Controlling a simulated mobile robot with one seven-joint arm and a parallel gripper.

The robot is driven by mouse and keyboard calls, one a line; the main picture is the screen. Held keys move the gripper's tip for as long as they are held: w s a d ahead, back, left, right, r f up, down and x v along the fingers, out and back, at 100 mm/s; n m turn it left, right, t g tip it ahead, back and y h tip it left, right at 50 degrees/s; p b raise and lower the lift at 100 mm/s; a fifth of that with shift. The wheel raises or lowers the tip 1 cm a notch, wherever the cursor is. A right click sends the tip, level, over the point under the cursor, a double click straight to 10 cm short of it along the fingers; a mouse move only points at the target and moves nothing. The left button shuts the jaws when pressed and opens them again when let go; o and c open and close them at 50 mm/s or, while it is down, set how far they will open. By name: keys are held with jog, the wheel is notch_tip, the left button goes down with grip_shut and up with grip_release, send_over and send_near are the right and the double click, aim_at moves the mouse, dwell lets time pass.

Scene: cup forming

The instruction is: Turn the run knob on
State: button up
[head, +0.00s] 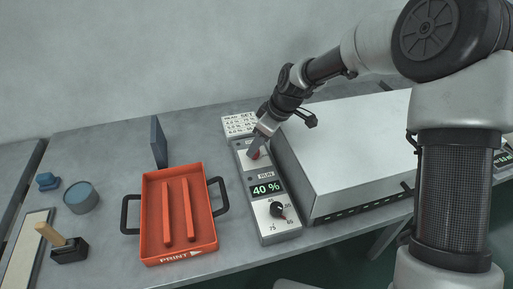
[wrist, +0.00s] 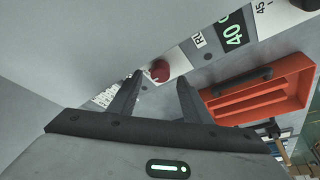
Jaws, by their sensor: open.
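The red run knob (head: 254,155) sits on the upper part of a narrow pale control panel (head: 281,231), just above the RUN label. It also shows in the wrist view (wrist: 160,71), between the two fingertips as seen from there. My gripper (head: 257,147) is open and reaches down over the knob. Its fingers (wrist: 161,78) stand on either side of the knob in the picture. I cannot tell whether they touch it. In the head view the gripper partly hides the knob.
Below it are a display reading 40 % (head: 265,189) and a black dial (head: 277,209). A large grey box (head: 345,145) stands close on the right. A red PRINT tray (head: 210,235) with black handles lies left. A dark upright plate (head: 158,142) stands behind the tray.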

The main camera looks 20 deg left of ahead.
jog(key=shift+x, duration=1)
jog(key=c, duration=1)
